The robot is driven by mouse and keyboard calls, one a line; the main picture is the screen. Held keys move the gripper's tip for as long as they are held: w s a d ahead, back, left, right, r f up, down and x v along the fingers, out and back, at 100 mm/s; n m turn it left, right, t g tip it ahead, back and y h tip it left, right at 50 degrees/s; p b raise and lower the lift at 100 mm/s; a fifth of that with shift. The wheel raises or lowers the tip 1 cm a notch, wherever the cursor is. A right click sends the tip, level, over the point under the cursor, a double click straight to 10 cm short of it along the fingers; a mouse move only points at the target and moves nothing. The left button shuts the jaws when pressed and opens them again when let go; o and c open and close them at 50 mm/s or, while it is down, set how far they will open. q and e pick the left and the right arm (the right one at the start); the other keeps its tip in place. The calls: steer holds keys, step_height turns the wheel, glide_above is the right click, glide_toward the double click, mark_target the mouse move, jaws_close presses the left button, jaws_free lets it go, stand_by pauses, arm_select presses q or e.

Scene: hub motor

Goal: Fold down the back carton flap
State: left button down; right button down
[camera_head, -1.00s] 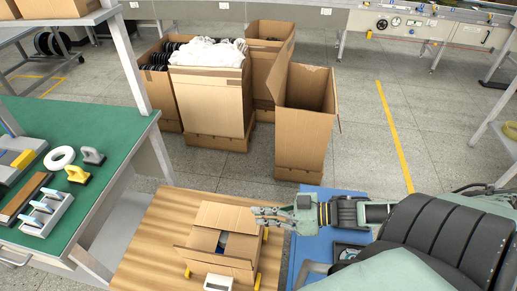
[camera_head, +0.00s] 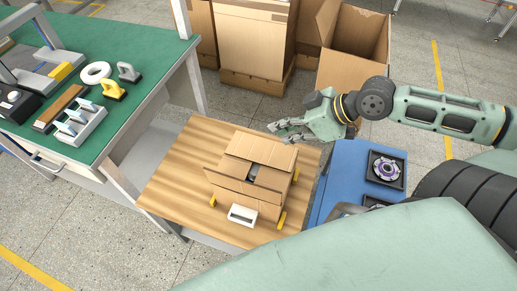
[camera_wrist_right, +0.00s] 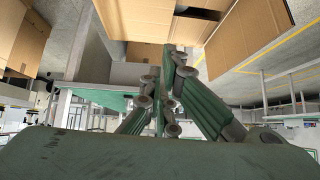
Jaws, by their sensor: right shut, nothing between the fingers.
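The small brown carton (camera_head: 270,197) sits on the wooden table in the head view. Its back flap (camera_head: 262,148) leans in over the far part of the opening. A side flap stands out at the left, and a dark gap in the middle shows a little of the contents. My right gripper (camera_head: 276,132) is shut and empty, just beyond the carton's back edge. Whether it touches the flap cannot be told. The right wrist view shows its closed fingers (camera_wrist_right: 167,98) below brown cardboard panels. My left gripper is out of view.
A white frame-like part (camera_head: 242,215) and yellow brackets (camera_head: 282,220) sit around the carton. A blue surface (camera_head: 338,180) with motor parts lies to the right. A green workbench (camera_head: 150,50) stands left, and tall cartons (camera_head: 250,45) stand behind. Bare wood (camera_head: 180,165) is free left of the carton.

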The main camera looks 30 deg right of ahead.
steer(key=w+f+b, duration=0.1)
steer(key=f+b, duration=0.1)
steer(key=b, duration=0.1)
glide_above(259, 157)
steer(key=f, duration=0.5)
steer(key=shift+w+f, duration=0.15)
steer(key=shift+w, duration=0.05)
step_height(259, 157, down, 3)
steer(key=shift+s+r, duration=0.15)
steer(key=shift+r, duration=0.05)
steer(key=shift+d+f, duration=0.1)
steer(key=shift+f, duration=0.45)
